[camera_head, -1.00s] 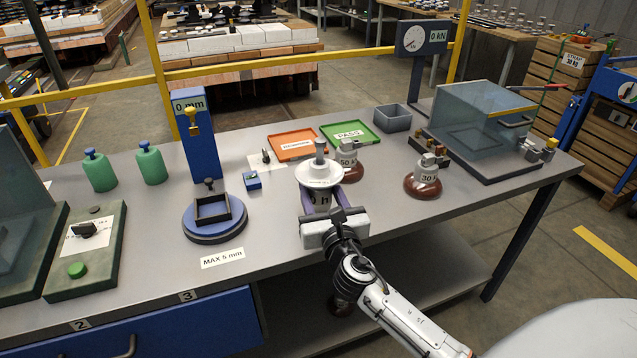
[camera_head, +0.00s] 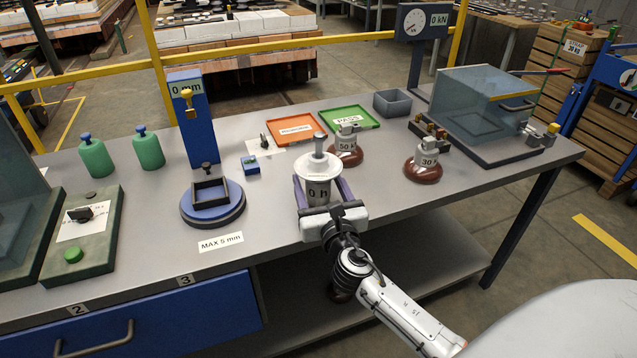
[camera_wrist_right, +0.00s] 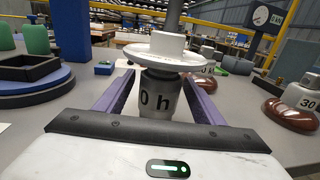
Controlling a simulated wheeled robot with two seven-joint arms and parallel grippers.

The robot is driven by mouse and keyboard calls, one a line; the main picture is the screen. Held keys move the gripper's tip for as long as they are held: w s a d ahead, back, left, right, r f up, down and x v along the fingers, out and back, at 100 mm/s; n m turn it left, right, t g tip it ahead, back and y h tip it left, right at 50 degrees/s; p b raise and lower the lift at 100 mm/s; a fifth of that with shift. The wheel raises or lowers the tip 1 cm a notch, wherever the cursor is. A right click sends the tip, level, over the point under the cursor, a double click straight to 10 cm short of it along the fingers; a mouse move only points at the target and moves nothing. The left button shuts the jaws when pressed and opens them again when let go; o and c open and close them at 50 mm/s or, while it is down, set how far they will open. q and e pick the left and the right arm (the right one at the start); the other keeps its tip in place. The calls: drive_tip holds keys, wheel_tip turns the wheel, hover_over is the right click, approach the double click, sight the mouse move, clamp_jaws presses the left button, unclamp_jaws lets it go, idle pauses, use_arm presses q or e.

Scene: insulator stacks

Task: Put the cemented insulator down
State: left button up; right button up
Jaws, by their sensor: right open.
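The cemented insulator has a white disc (camera_head: 317,165) with a metal pin on top and a grey metal cap below marked "0 h" (camera_wrist_right: 158,105). It is upright at the front part of the grey bench (camera_head: 270,225), by the 50 insulator. My right gripper (camera_head: 320,184) is open around the cap, with one purple finger on each side. In the right wrist view, gaps show between the cap and both fingers (camera_wrist_right: 160,97). The foot of the cap is partly hidden, but it appears to rest on the bench. My left gripper is not in view.
Brown insulators marked 50 (camera_head: 346,150) and 30 (camera_head: 424,166) stand behind and to the right. An orange tray (camera_head: 292,142) and green PASS tray (camera_head: 350,118) lie behind. A blue gauge stand (camera_head: 192,130) is at left.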

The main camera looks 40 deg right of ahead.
drive_tip(key=shift+r, duration=0.2)
drive_tip(key=v, duration=1.2)
